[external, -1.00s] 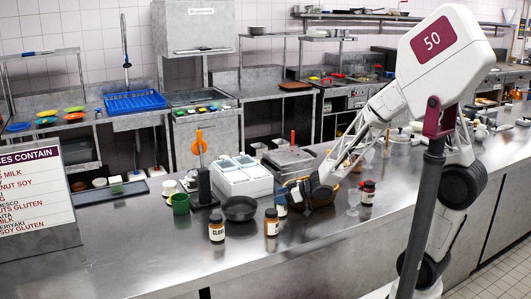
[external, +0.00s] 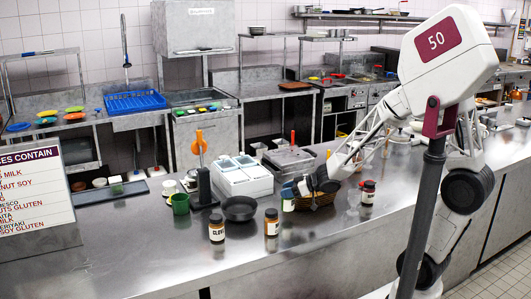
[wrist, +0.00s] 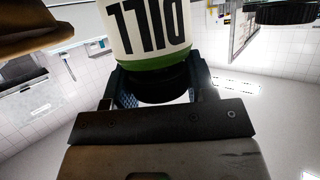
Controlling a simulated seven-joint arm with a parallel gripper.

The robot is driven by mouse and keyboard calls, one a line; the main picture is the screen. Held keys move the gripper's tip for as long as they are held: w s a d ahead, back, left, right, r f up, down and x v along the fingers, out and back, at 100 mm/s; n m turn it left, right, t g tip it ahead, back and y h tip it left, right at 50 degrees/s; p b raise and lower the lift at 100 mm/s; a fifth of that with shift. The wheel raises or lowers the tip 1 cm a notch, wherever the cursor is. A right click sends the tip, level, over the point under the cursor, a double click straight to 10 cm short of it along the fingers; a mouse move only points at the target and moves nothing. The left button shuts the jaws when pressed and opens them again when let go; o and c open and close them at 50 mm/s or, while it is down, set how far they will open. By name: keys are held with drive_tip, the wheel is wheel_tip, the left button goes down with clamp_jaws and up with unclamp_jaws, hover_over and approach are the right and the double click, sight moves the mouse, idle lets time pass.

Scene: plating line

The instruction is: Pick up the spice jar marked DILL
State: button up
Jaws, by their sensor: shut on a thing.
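The DILL jar (wrist: 145,35), with a white label, green band and dark lid, fills the top of the wrist view, its lettering upside down there. My gripper (wrist: 157,88) is shut on it at the lid end. In the external view the jar (external: 288,202) is small, with my gripper (external: 290,188) at its top, in front of the wicker basket. The jar looks upright and appears slightly above the counter, though the gap is hard to see. The gripper partly hides its lid.
Other jars stand on the steel counter: one marked CLOVE (external: 216,229), one dark-lidded jar (external: 271,223) and one at right (external: 368,193). A black pan (external: 239,209), green mug (external: 180,204) and wicker basket (external: 324,200) are near. The front counter is mostly clear.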

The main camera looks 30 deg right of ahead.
drive_tip(key=s+d+r, duration=0.1)
drive_tip(key=s+d, duration=0.4)
drive_tip(key=s, duration=0.6)
drive_tip(key=shift+s+d, duration=0.2)
drive_tip(key=shift+s, duration=0.2)
drive_tip(key=shift+r, duration=0.1)
